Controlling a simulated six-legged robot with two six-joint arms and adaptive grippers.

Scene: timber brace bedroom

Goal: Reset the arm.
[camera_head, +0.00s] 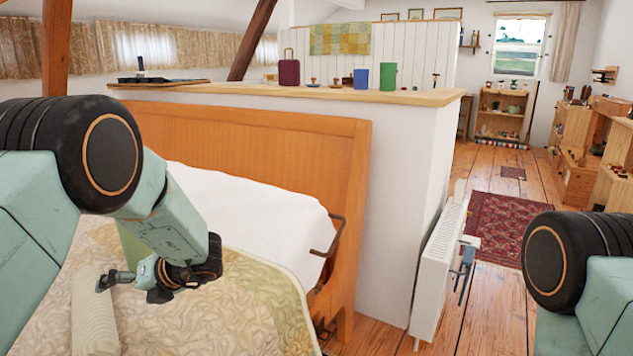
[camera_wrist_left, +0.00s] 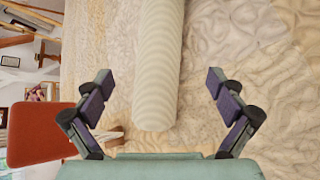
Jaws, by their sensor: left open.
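My left gripper (camera_head: 128,290) hangs low over the bed in the head view, its fingers spread. The left wrist view shows it open and empty (camera_wrist_left: 159,84), with a finger on each side of the near end of a pale ribbed bolster (camera_wrist_left: 158,60). In the head view the bolster (camera_head: 93,322) lies on the quilted bedspread (camera_head: 235,310), beside the gripper. Part of my right arm shows at the right edge, but its gripper is out of view.
A wooden headboard (camera_head: 290,150) and a white pillow (camera_head: 250,215) are beyond the gripper. A ledge (camera_head: 430,97) behind holds a maroon case (camera_head: 289,72), a blue cup (camera_head: 361,78) and a green cup (camera_head: 388,76). A white radiator (camera_head: 437,265) stands right; floor with a red rug (camera_head: 505,225) lies beyond.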

